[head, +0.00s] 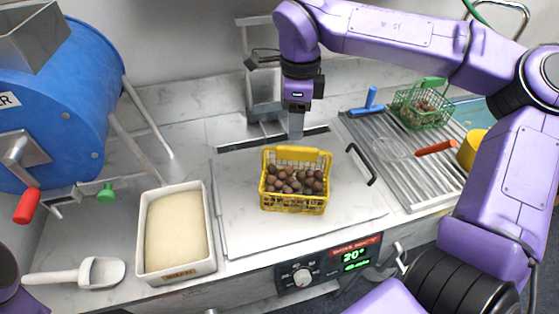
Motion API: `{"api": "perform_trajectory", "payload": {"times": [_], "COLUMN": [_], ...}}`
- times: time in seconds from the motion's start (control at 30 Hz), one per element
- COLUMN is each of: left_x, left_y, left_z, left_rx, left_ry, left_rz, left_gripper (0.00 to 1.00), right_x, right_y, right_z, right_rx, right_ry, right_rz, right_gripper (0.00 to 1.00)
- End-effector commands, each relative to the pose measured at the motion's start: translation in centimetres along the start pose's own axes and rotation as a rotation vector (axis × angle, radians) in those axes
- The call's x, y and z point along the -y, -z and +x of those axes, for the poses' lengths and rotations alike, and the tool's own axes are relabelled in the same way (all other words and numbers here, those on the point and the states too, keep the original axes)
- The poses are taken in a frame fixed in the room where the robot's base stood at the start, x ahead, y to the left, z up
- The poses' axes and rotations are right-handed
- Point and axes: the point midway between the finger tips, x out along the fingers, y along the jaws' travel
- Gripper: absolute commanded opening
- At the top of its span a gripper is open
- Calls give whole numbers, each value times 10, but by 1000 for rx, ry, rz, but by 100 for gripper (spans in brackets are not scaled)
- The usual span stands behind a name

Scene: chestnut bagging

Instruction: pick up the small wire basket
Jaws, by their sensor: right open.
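A yellow wire basket (294,205) filled with brown chestnuts stands upright on the pale flat plate in the middle of the counter. A green wire basket (422,110), also holding chestnuts, stands on the ribbed metal drainer at the back right. Which is the smaller is hard to judge at their different distances. My right gripper (296,132) points down just behind and above the yellow basket's far rim, near its handle. It is open, with nothing seen in it; its fingers overlap in this view. My left gripper is out of view.
A white bin of pale grain (143,225) and a white scoop (75,275) stand at the front left. A blue drum (70,80) fills the back left. A red-handled strainer (436,147) and blue-handled tool (372,102) lie on the drainer. The plate around the yellow basket is clear.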

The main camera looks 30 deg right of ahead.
Motion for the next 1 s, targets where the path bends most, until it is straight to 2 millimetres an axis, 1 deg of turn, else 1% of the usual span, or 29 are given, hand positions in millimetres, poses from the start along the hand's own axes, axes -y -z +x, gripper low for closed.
{"api": "perform_trajectory", "payload": {"times": [0.07, 0.3, 0.47, 0.57, 0.63, 0.73, 0.93, 0.97, 1.0], "left_x": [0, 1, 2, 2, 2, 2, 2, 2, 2], "left_y": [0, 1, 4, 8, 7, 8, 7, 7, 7], "left_z": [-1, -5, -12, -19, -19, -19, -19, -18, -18], "left_rx": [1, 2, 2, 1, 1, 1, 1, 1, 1], "left_ry": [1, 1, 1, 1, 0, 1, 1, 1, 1], "left_rz": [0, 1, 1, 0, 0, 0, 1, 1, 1], "left_gripper": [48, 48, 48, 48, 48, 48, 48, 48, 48], "right_x": [-1, 0, 3, 8, 8, 8, 8, 8, 8], "right_y": [1, -2, 0, 4, 4, 4, 4, 4, 4], "right_z": [5, 46, 65, 83, 96, 104, 106, 106, 106], "right_rx": [-1, -1, -3, -3, -3, -1, 0, 0, 0], "right_ry": [-1, -3, -4, -5, -4, -1, 0, 0, 0], "right_rz": [-1, -7, -6, -5, -4, -2, -1, -2, -2], "right_gripper": [48, 48, 48, 48, 48, 48, 48, 38, 25]}}
